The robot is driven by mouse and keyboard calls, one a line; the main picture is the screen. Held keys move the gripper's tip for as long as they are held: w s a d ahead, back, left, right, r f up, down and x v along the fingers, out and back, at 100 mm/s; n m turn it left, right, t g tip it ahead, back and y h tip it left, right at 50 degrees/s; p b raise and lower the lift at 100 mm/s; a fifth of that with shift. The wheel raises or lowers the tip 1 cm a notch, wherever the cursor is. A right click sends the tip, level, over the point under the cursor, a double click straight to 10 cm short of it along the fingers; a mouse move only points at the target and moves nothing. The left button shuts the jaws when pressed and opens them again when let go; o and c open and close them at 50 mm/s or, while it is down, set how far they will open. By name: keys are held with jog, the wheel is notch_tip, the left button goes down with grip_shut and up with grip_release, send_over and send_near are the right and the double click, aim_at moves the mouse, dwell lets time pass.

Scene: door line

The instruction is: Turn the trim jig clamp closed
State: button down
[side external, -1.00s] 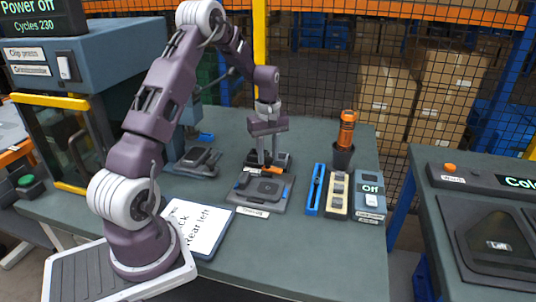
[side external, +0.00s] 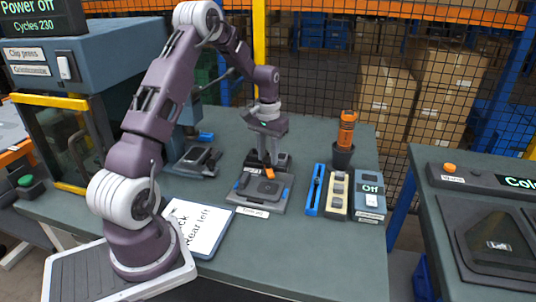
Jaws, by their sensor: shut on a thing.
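The trim jig (side external: 262,191) is a grey fixture with a dark part in it and a small label at its front, in the middle of the table. Its clamp has an orange handle (side external: 269,174) at the back of the jig. My gripper (side external: 268,163) points down over the back of the jig. Its fingers are shut on the orange clamp handle, which shows just below the fingertips. The fingers hide part of the handle and the clamp's pivot.
A white sheet on a blue board (side external: 200,226) lies left of the jig. A blue tool tray (side external: 315,190), a holder of pale blocks (side external: 337,193), a switch box (side external: 369,196) and an orange-handled tool in a cup (side external: 345,140) stand to the right. The table front is clear.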

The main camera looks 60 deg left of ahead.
aim_at(268, 159)
jog(key=m, duration=0.5)
jog(key=shift+m, duration=0.3)
dwell(0.4)
jog(key=c, duration=1)
grip_release()
jog(key=shift+c, duration=0.2)
notch_tip(268, 159, up, 7)
jog(key=shift+r, duration=0.1)
